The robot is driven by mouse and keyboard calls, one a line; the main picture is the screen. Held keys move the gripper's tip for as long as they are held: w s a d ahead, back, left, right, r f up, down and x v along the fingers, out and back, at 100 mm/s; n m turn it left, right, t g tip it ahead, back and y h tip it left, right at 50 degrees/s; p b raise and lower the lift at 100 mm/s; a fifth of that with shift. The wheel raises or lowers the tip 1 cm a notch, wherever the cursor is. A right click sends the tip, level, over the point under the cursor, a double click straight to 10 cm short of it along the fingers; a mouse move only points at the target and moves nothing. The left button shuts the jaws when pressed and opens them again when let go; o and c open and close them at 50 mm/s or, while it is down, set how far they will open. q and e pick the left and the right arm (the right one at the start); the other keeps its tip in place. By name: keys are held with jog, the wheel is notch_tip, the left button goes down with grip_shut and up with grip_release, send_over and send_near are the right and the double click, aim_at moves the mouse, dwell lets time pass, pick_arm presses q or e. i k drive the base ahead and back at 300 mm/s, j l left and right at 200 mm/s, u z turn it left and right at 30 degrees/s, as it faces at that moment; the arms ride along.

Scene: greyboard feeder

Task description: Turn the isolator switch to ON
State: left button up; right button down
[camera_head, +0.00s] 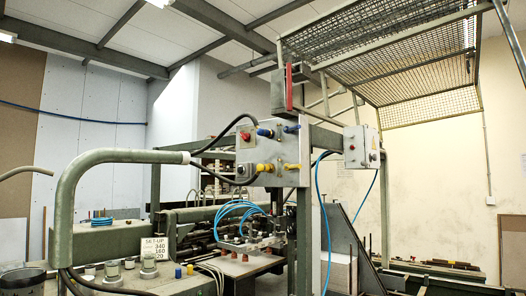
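A small grey-white electrical box (355,148) is fixed to the green machine frame, right of centre. A dark knob or button shows on its right-hand face, too small to read as ON or OFF. A larger grey panel (270,152) left of it carries blue and yellow fittings and a red part. I cannot tell for sure which of these is the isolator switch. Neither of my grippers is in view.
A thick green curved pipe (75,185) arches across the left foreground. A mesh guard (400,50) overhangs the upper right. Blue hoses (325,225) hang below the boxes. A sign (153,262) stands on the machine. A pale wall (435,170) lies behind.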

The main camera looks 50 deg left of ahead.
aim_at(245, 137)
jog(key=u, duration=1.55)
jog(key=i+l+z, duration=0.3)
jog(key=i, duration=0.2)
